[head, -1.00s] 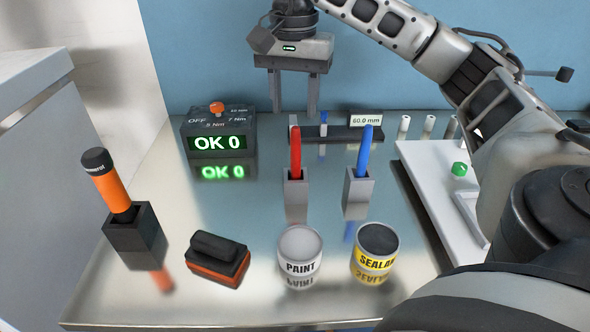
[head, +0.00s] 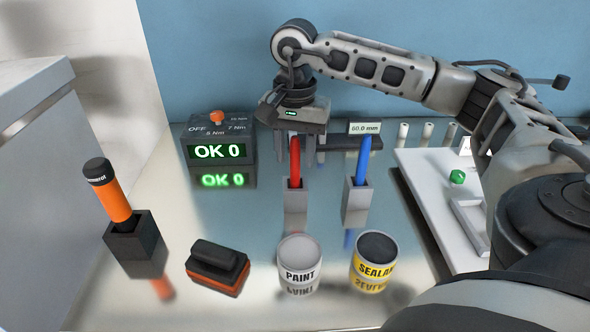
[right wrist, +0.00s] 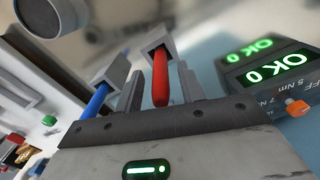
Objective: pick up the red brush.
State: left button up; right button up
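The red brush (head: 295,157) stands upright in a small grey holder (head: 295,200) in the middle of the table. My right gripper (head: 295,155) is low behind the brush in the head view, its fingers open. In the right wrist view the red brush (right wrist: 161,85) lies between the two fingers of my right gripper (right wrist: 161,75), with a gap on each side. Part of the gripper is hidden behind the brush in the head view. My left gripper is not in view.
A blue brush (head: 363,158) stands in its own holder just right. A PAINT can (head: 299,262) and a SEALANT can (head: 374,262) stand in front. The OK 0 box (head: 217,148) is at the left. An orange tool (head: 107,192) and a black-orange block (head: 217,266) are front left.

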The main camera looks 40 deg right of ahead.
grip_shut()
notch_tip(320, 180, up, 10)
dwell(0.6)
